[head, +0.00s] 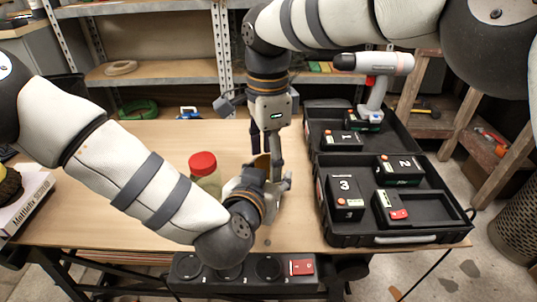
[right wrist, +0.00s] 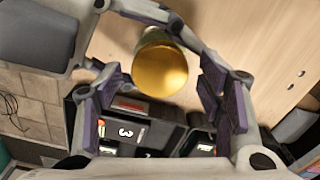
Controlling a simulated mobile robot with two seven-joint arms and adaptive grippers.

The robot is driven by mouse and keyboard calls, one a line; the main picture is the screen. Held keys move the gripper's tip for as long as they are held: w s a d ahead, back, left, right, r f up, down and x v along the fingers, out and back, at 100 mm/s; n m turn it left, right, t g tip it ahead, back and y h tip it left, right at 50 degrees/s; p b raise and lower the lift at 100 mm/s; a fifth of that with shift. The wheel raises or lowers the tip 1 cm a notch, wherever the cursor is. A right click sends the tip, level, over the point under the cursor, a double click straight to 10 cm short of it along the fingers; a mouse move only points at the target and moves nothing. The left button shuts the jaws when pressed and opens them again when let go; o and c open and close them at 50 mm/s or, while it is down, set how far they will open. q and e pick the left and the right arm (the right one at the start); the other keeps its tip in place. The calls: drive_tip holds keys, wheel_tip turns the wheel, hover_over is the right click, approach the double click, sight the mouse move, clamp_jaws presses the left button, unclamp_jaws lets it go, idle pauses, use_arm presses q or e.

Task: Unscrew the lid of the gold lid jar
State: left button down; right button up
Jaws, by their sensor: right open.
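The gold lid jar (head: 262,160) stands on the workbench, mostly hidden behind my grippers in the head view. Its round gold lid (right wrist: 162,70) shows clearly in the right wrist view, with part of the jar body beyond it. My left gripper (head: 268,183) comes in from the left, low down, with its fingers around the jar's body; it appears shut on it, though the contact is partly hidden. My right gripper (head: 266,142) points down above the jar. Its fingers are open, and the lid lies beyond the gap between them in the right wrist view (right wrist: 165,90).
A red-lidded jar (head: 203,175) stands just left of the grippers. An open black case (head: 390,240) with numbered boxes and a drill (head: 375,75) occupies the right of the bench. A Multifix box (head: 25,205) lies at the left edge. Bare wood (head: 150,140) shows behind the left arm.

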wheel_tip(320, 180, up, 4)
drive_tip(key=shift+r, duration=0.2)
drive_tip(key=shift+s+a, duration=0.3)
drive_tip(key=shift+a, duration=0.05)
drive_tip(key=shift+c, duration=0.3)
drive_tip(key=shift+s+a+r+n, duration=0.25)
drive_tip(key=shift+n, duration=0.25)
drive_tip(key=shift+a+r, duration=0.1)
drive_tip(key=shift+r, duration=0.3)
drive_tip(key=shift+w+d+r, duration=0.25)
drive_tip(key=shift+d+r, duration=0.05)
drive_tip(key=shift+r, duration=0.2)
drive_tip(key=shift+w+d+r, duration=0.25)
drive_tip(key=shift+d+r, duration=0.05)
drive_tip(key=shift+r, duration=0.2)
drive_tip(key=shift+d+f, duration=0.1)
drive_tip(key=shift+f, duration=0.1)
wheel_tip(320, 180, down, 7)
drive_tip(key=shift+f, duration=0.15)
drive_tip(key=c, duration=1.2)
drive_tip(key=o, duration=1.3)
drive_tip(key=shift+c, duration=0.2)
